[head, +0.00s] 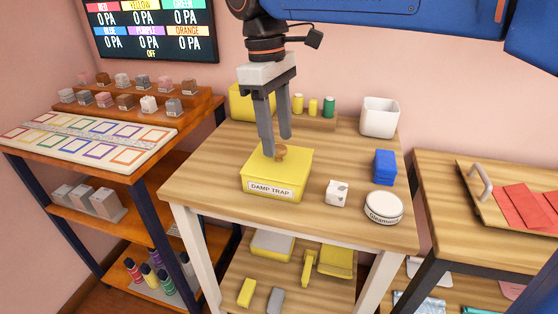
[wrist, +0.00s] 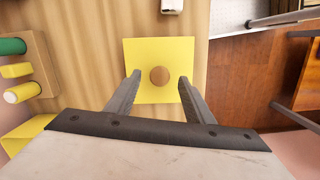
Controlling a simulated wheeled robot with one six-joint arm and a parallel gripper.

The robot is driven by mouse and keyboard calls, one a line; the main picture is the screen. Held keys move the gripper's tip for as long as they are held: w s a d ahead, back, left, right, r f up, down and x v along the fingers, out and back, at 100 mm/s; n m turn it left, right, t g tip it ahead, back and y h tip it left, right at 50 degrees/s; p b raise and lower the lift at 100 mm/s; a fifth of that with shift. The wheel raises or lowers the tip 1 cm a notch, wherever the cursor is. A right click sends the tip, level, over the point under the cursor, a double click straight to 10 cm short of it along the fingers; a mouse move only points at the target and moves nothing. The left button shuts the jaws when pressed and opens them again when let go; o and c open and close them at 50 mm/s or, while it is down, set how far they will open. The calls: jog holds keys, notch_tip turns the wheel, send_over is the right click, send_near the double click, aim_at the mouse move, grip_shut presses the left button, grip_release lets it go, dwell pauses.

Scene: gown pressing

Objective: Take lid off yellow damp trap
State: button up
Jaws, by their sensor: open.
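The yellow damp trap (head: 272,187) stands on the wooden table, with a "DAMP TRAP" label on its front. Its square yellow lid (head: 298,162) is on top, with a round brown knob (head: 281,153) in the middle. In the wrist view the lid (wrist: 136,52) and the knob (wrist: 159,76) lie ahead of the fingers. My gripper (head: 277,148) is open and points down over the lid, its fingers on either side of the knob. In the wrist view my gripper (wrist: 160,76) shows a gap on both sides of the knob. Whether the fingertips touch the lid cannot be told.
Right of the trap are a small white cube (head: 336,193), a round white tin (head: 383,207) and a blue box (head: 385,167). Behind are a white bin (head: 379,117), a yellow box (head: 240,103) and a rack of small bottles (head: 313,107). The table's left front is clear.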

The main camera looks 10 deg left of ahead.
jog(key=shift+d+f, duration=0.1)
jog(key=shift+f, duration=0.95)
jog(key=c, duration=1.1)
jog(key=shift+r, duration=0.1)
